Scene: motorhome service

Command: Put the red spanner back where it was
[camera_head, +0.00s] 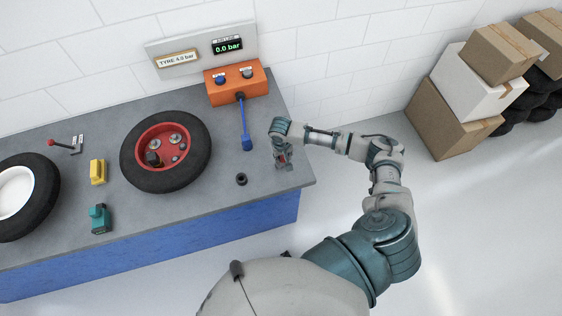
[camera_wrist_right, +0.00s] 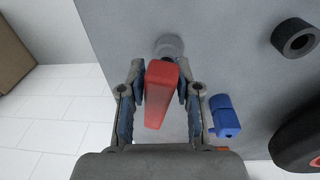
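My right gripper (camera_head: 283,162) is at the right end of the grey workbench (camera_head: 262,203), with its fingers pointing down. In the right wrist view, my right gripper (camera_wrist_right: 163,82) has its fingertips on both sides of the red spanner (camera_wrist_right: 161,95), closed against it. Its red part points toward the palm. A round grey piece (camera_wrist_right: 168,46) shows just past the fingertips; I cannot tell whether it belongs to the spanner or stands on the bench. In the head view only a small bit of red shows between the fingers. My left gripper is not in view.
A black ring (camera_head: 241,179) and a blue air-line chuck (camera_head: 247,143) are left of the gripper. A tyre with a red rim (camera_head: 196,151), a yellow block (camera_head: 97,171) and a teal device (camera_head: 99,218) lie further left. The orange box (camera_head: 237,87) stands behind. Cartons (camera_head: 446,120) are at right.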

